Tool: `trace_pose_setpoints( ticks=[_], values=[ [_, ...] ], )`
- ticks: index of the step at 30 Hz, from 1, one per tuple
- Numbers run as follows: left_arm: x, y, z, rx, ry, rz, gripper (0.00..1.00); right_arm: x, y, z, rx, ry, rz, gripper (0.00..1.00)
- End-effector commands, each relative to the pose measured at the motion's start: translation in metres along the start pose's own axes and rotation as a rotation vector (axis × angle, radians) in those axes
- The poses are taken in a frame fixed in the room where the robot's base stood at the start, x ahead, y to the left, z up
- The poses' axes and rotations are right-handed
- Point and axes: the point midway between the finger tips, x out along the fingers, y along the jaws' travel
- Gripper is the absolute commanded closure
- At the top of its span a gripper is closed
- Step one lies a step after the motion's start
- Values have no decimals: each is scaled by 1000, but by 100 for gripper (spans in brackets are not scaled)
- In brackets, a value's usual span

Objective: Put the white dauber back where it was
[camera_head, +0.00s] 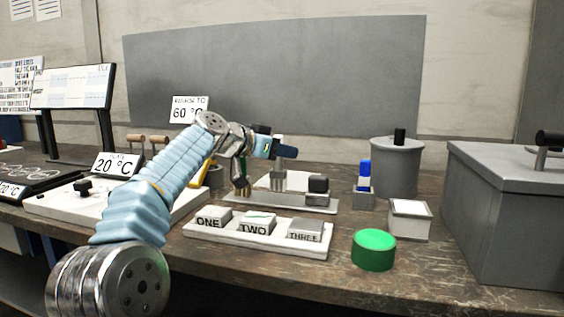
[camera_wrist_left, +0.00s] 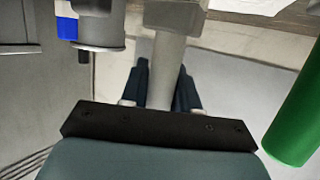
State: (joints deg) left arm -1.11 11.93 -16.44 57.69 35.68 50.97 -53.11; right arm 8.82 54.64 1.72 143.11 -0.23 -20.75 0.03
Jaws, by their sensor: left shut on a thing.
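My left gripper (camera_head: 287,153) reaches in over the middle of the bench, its dark fingers pointing right. In the left wrist view its fingers (camera_wrist_left: 163,88) are closed around a pale grey-white cylinder (camera_wrist_left: 167,58), which looks like the white dauber. In the head view I cannot clearly make out the held piece against the grey parts below the gripper. A blue dauber (camera_head: 364,170) stands upright in a small grey holder (camera_head: 363,191) to the right; its blue part (camera_wrist_left: 67,28) also shows in the left wrist view. My right gripper is out of view.
A white rack with blocks ONE, TWO and THREE (camera_head: 258,240) lies in front. A green cylinder (camera_head: 374,250), a small white-topped box (camera_head: 409,219), a grey lidded pot (camera_head: 397,168) and a large grey box (camera_head: 508,220) stand right.

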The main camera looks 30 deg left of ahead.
Motion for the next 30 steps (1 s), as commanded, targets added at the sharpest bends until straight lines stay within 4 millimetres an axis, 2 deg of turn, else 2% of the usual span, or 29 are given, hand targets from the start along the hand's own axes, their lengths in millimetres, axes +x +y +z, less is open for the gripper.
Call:
trace_pose_setpoints(
  ticks=[1,3,17,18,21,22,30],
  values=[
    [2,0,13,-2,1,0,100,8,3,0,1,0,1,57],
    [4,0,20,-2,1,0,100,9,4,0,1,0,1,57],
    [6,0,28,0,3,-1,100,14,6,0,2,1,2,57],
    [6,1,26,0,2,-1,64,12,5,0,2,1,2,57],
    [6,1,26,0,2,-1,48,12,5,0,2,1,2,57],
    [6,1,26,0,1,-1,44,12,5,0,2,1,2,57],
    [6,1,25,0,1,-1,44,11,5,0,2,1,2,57]
  ],
)
